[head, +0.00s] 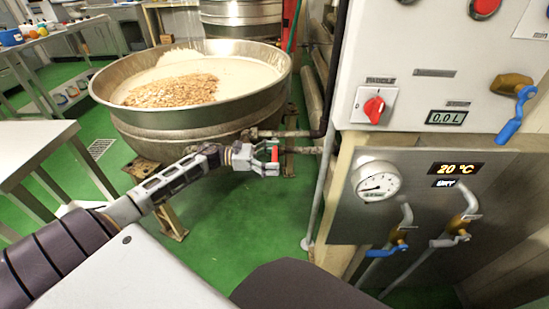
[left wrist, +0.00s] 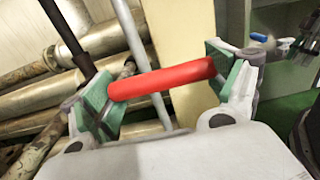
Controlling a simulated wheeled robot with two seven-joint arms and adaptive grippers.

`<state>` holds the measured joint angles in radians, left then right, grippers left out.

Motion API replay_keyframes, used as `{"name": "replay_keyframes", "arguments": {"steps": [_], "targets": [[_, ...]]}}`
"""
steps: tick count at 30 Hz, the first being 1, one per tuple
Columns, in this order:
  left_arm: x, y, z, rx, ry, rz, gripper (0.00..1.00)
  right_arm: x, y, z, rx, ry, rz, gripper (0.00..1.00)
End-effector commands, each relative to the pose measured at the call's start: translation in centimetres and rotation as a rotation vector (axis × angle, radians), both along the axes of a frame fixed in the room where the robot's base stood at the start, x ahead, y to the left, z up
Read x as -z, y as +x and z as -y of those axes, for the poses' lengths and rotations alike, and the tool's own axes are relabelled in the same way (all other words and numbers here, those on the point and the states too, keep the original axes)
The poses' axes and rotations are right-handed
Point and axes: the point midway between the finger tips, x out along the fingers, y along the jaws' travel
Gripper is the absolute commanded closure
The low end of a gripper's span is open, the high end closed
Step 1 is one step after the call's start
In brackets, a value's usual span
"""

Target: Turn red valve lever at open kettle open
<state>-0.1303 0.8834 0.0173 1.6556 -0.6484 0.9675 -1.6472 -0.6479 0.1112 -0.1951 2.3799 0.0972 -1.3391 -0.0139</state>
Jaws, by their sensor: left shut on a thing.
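The open kettle (head: 195,120) is a wide steel bowl holding a pale mass with a heap of nuts on it. The red valve lever (head: 275,154) is at the pipework below the kettle's right side. My left gripper (head: 271,157) reaches it from the left and is shut on the lever. In the left wrist view the red lever (left wrist: 162,80) spans between the green finger pads of my left gripper (left wrist: 165,85). The valve body under the lever is hidden behind the gripper.
A control panel (head: 440,95) with a red paddle knob (head: 374,108) and blue-handled valves (head: 388,249) stands at the right. Pipes (head: 297,134) run close by the lever. A steel table (head: 35,145) stands at the left. The green floor below my left arm is mostly clear.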

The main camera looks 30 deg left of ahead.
Motion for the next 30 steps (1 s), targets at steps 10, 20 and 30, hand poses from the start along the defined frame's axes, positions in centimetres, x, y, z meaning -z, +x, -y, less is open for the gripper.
{"name": "replay_keyframes", "arguments": {"steps": [10,20,30], "targets": [[0.0,0.0,0.1,-0.005,-0.001,-0.001,0.55,-0.1,-0.1,0.0,0.001,-0.003,-0.005,0.60],[-0.1,0.3,0.7,-0.066,-0.002,-0.001,0.55,-1.4,-0.7,0.7,-0.006,-0.034,-0.036,0.60],[-0.1,1.0,1.6,-0.181,-0.002,-0.002,0.55,-2.9,0.0,1.3,-0.005,-0.062,-0.043,0.60]]}}
